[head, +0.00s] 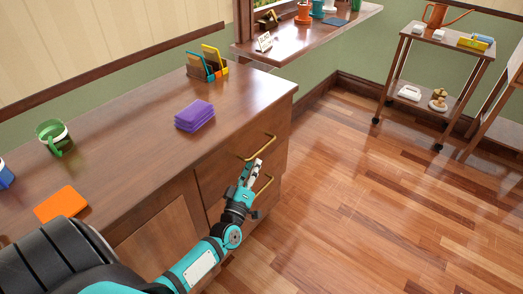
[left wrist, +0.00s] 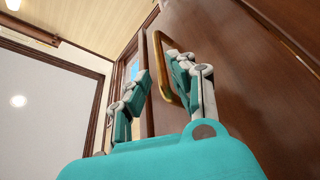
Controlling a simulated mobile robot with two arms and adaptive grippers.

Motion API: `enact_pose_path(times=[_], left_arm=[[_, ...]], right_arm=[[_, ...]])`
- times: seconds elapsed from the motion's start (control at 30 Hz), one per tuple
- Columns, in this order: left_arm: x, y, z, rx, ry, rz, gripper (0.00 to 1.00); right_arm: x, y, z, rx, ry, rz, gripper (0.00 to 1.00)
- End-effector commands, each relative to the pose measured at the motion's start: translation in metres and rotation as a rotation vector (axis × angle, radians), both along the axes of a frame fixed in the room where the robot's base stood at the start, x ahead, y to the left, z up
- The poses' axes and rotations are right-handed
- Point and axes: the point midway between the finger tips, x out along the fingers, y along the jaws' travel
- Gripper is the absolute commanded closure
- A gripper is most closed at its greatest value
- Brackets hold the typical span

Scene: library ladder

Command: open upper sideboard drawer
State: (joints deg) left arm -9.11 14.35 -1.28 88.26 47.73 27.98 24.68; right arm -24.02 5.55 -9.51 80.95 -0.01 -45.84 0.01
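The brown sideboard (head: 110,120) has two drawers on its right-hand front. The upper drawer (head: 228,165) looks shut and has a brass bar handle (head: 262,147). A second brass handle (head: 265,184) is on the lower drawer, which also looks shut. My left gripper (head: 254,168) is in front of the drawers, just below the upper handle in the head view. In the left wrist view its fingers (left wrist: 160,92) are apart. A brass handle (left wrist: 160,65) shows beyond them, partly hidden by the right-hand finger; contact cannot be told. My right gripper is not in view.
On the sideboard top are a purple stack (head: 195,115), an orange block (head: 60,204), a green mug (head: 54,137) and a holder (head: 208,66). A wheeled cart (head: 432,97) stands at the back right. The wooden floor (head: 370,190) right of the sideboard is clear.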

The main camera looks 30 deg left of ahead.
Motion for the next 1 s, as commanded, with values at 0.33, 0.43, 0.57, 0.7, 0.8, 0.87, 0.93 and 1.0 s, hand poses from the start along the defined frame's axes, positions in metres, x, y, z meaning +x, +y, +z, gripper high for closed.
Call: enact_pose_path(times=[0.33,0.43,0.57,0.7,0.8,0.87,0.93,1.0], left_arm=[[0.058,0.015,0.012,0.000,0.000,0.000,0.77],[0.065,0.017,0.014,0.001,0.000,0.000,0.77],[0.068,0.018,0.015,0.001,0.002,0.000,0.77],[0.068,0.018,0.015,0.001,0.002,0.000,0.77],[0.068,0.018,0.015,0.001,0.002,0.000,0.80],[0.068,0.018,0.015,0.001,0.002,0.000,0.88],[0.068,0.018,0.015,0.001,0.002,0.000,0.97],[0.068,0.018,0.015,0.001,0.002,0.000,1.00]], right_arm=[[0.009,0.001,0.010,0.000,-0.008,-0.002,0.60],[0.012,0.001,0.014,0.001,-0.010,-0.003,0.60],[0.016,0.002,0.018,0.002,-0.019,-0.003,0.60],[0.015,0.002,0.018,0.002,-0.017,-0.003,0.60],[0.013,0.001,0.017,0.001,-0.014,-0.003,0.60],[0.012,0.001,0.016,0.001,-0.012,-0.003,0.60],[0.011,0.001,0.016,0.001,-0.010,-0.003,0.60],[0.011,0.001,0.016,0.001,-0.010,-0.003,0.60]])
